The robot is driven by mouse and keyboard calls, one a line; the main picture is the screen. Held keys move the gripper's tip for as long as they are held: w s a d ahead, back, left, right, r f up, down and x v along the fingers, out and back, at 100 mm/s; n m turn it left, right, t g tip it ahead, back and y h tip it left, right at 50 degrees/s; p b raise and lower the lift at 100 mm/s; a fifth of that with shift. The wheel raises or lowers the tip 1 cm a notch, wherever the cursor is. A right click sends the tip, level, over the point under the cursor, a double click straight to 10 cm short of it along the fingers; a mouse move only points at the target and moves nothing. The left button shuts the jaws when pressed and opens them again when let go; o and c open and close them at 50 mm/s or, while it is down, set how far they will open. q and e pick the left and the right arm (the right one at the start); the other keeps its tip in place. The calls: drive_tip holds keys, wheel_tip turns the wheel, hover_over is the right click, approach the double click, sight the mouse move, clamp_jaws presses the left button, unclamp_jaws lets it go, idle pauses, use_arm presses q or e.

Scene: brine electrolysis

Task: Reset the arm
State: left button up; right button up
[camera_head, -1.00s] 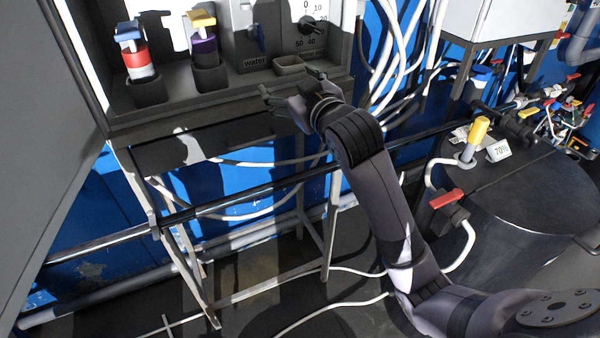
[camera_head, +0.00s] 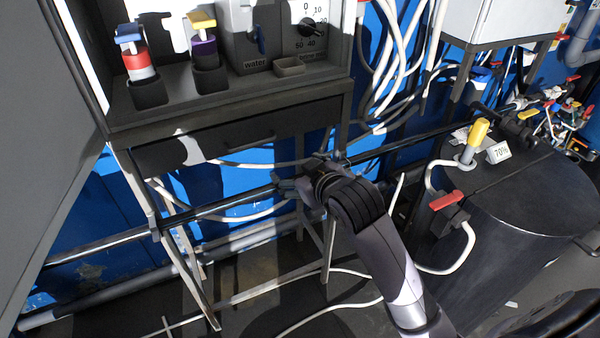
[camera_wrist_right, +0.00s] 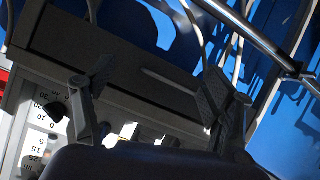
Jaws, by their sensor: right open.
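My right gripper (camera_head: 296,180) is in front of the shelf unit, below the shelf's front edge and near the dark horizontal pipe. In the right wrist view its two fingers (camera_wrist_right: 150,95) stand wide apart with nothing between them. My right arm comes in from the lower right of the head view. My left gripper shows in neither view.
The shelf (camera_head: 240,102) holds a red-banded bottle (camera_head: 139,66), a purple bottle (camera_head: 204,47), a small tray (camera_head: 289,67) and a dial panel (camera_head: 312,30). A dark tank (camera_head: 520,200) with a red-handled valve (camera_head: 446,199) stands right of my arm. White hoses hang behind.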

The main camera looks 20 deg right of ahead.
drive_tip(key=shift+s+f, duration=0.2)
drive_tip(key=shift+f, duration=0.1)
wheel_tip(320, 180, down, 20)
drive_tip(key=g, duration=0.3)
drive_tip(key=s+d+f+g, duration=0.1)
drive_tip(key=s+f+g, duration=0.4)
drive_tip(key=f, duration=1.3)
drive_tip(key=s+f+m+g, duration=0.1)
drive_tip(key=s+f, duration=1.6)
drive_tip(key=s, duration=0.4)
drive_tip(key=s+f+g, duration=0.1)
drive_tip(key=s+f, duration=0.2)
drive_tip(key=s, duration=0.7)
drive_tip(key=s+f+g, duration=0.1)
drive_tip(key=s+f, duration=0.3)
drive_tip(key=s, duration=0.6)
drive_tip(key=shift+s+d+g, duration=0.2)
drive_tip(key=shift+d+g, duration=0.05)
drive_tip(key=shift+g, duration=0.15)
